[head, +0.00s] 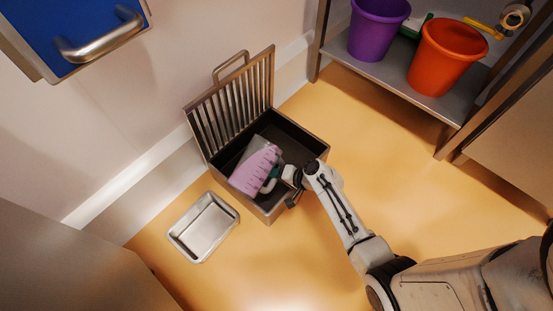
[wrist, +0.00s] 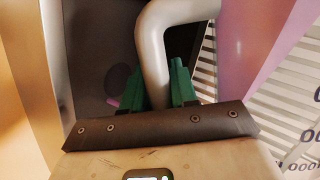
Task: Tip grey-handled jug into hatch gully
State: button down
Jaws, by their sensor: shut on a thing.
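The jug (head: 255,170) shows pink contents through a marked wall and is tilted over the open gully (head: 312,147), a dark metal-rimmed box in the floor. Its grey handle (wrist: 195,9) rises between the green fingers of my gripper (wrist: 154,82) in the wrist view. My gripper (head: 279,174) is shut on this handle, at the right side of the jug in the head view. The slatted hatch (head: 230,100) stands open behind the gully. In the wrist view the pink jug wall (wrist: 245,45) is at the right. I cannot tell whether anything is pouring out.
A shallow metal tray (head: 233,216) lies on the floor left of the gully. A shelf (head: 385,78) at the upper right holds a purple bucket (head: 377,28) and an orange bucket (head: 445,58). A blue panel with a metal handle (head: 100,42) is at the upper left. Floor right of the gully is clear.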

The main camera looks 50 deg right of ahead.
jog(key=shift+r, duration=0.1)
jog(key=shift+f+m+y+b, duration=0.35)
jog(key=shift+m+y+b, duration=0.15)
jog(key=shift+b, duration=0.05)
dwell(0.9)
jog(key=shift+a+r+m+y+p, duration=0.35)
jog(key=shift+r+m+y, duration=0.15)
jog(key=shift+y, duration=0.1)
dwell(0.8)
jog(key=shift+s+a, duration=0.1)
dwell(0.4)
